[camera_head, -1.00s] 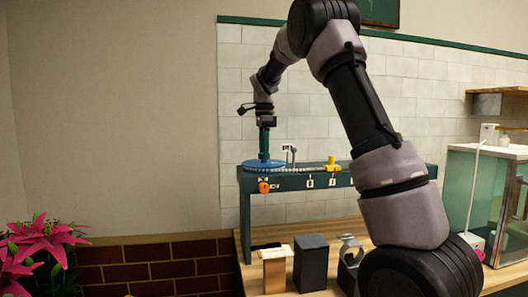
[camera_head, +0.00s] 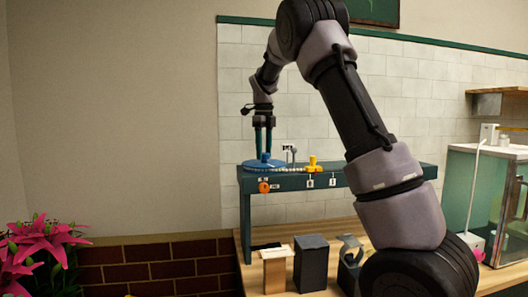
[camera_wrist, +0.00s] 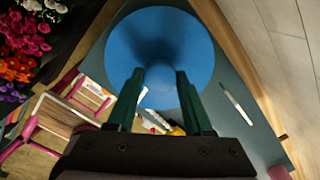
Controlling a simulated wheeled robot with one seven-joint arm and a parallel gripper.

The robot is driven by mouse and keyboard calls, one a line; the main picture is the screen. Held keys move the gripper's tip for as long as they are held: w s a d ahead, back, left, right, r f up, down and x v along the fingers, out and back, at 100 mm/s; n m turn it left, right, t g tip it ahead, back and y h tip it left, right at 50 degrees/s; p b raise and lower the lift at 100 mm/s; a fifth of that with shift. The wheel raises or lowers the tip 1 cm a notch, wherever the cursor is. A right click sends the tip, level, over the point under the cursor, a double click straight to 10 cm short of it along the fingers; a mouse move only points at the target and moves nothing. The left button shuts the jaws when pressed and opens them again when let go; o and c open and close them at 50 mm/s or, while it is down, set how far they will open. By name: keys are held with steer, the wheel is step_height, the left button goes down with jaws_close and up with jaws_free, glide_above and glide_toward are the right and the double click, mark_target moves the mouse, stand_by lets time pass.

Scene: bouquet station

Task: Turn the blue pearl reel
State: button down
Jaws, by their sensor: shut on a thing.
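The blue pearl reel (camera_head: 252,164) is a flat round disc lying on the left end of the dark teal raised bench (camera_head: 375,177). In the wrist view the reel (camera_wrist: 125,48) fills the upper middle, with a blue knob (camera_wrist: 160,90) at its centre. My gripper (camera_head: 264,153) points down over the reel. In the wrist view my gripper (camera_wrist: 161,78) has one green finger on each side of the knob and is shut on it. A line of pale pearls (camera_head: 292,168) runs right from the reel to a yellow piece (camera_head: 313,165) on the bench.
An orange knob (camera_head: 264,187) and small numbered labels (camera_head: 310,182) are on the bench front. A small grey post (camera_head: 291,156) stands behind the pearls. Blocks, including a black one (camera_head: 312,262), stand on the wooden counter below. Pink flowers (camera_head: 45,240) are at lower left.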

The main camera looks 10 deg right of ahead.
steer(key=shift+m, duration=1.3)
steer(key=shift+c, duration=1.5)
jaws_free()
step_height(320, 180, up, 11)
steer(key=shift+f, duration=0.1)
